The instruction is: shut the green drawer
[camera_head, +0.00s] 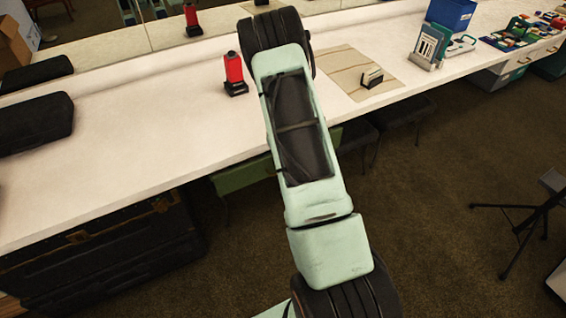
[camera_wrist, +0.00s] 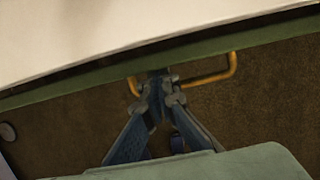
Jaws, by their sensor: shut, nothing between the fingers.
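The green drawer (camera_head: 243,176) sits under the front edge of the white counter, partly hidden behind my arm in the head view. In the wrist view its green front (camera_wrist: 100,76) shows as a narrow strip just beyond the counter edge, with a thin dark gap between them. A brass-coloured bar handle (camera_wrist: 233,66) stands out from the front. My gripper (camera_wrist: 158,80) is shut and empty, its fingertips at the drawer front between the handle's two ends. They cover part of the handle; I cannot tell whether they touch. The head view does not show my gripper.
The white counter (camera_head: 120,135) runs above the drawer. It bears a red-and-black item (camera_head: 234,72), a beige mat (camera_head: 340,72) and a blue box (camera_head: 452,12). Black cases (camera_head: 110,250) stand below left. A black stand (camera_head: 530,215) is at the right; carpet between is clear.

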